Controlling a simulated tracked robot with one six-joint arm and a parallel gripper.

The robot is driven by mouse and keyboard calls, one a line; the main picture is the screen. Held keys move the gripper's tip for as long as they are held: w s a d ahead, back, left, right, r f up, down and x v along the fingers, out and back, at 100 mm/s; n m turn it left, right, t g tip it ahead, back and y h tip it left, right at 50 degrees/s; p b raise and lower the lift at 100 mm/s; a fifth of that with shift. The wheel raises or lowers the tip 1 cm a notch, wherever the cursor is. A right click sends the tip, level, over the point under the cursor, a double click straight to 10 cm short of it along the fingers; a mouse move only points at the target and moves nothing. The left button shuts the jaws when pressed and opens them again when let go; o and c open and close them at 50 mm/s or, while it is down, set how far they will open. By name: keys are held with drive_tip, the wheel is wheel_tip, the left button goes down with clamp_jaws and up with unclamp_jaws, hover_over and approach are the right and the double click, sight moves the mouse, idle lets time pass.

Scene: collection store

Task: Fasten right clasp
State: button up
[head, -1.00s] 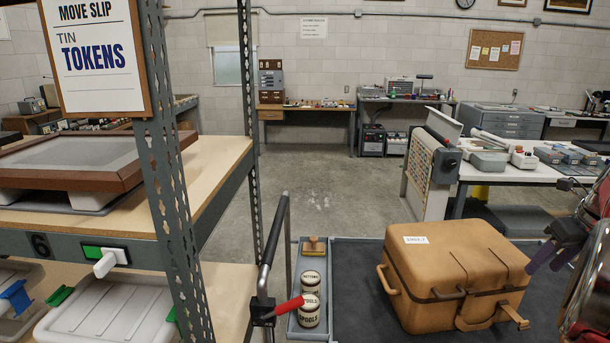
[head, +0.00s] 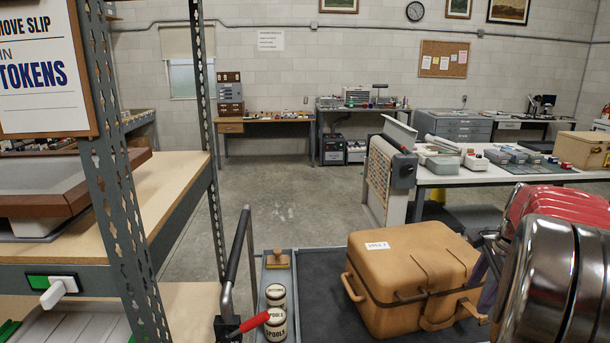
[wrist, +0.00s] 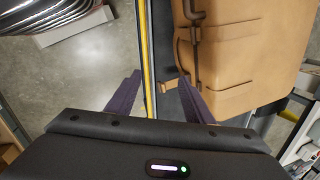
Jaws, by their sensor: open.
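The tan case (head: 400,262) with a small white label stands closed on a dark mat (head: 310,290). A tan clasp (head: 462,311) sticks out at the lower right of its front, partly hidden by my gripper. My gripper (head: 484,284) overlaps the case's right front edge in the head view. In the wrist view my gripper (wrist: 160,76) is open, its two dark purple fingers spread. The case (wrist: 250,60) fills the upper right there. A small tan piece, likely the clasp (wrist: 184,83), shows beside the right finger. I cannot tell whether they touch.
A tray (head: 282,258) at the mat's left holds round tins (head: 275,320) and a wooden-handled item. A white table (head: 450,180) is behind. The floor (head: 290,200) beyond is clear.

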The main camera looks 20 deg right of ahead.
drive_tip(key=s+a+n+t, duration=0.1)
drive_tip(key=a+n, duration=0.6)
drive_tip(key=a, duration=0.7)
drive_tip(key=s+a+r+n+t, duration=0.1)
drive_tip(key=s+a+n, duration=0.3)
drive_tip(key=a+n, duration=0.4)
drive_tip(key=s+a+r+n, duration=0.1)
drive_tip(key=a+n, duration=0.7)
drive_tip(key=a, duration=1.4)
drive_tip(key=shift+s+t+y, duration=0.3)
drive_tip(key=shift+s+t, duration=0.1)
drive_tip(key=shift+s, duration=0.35)
drive_tip(key=shift+c, duration=0.2)
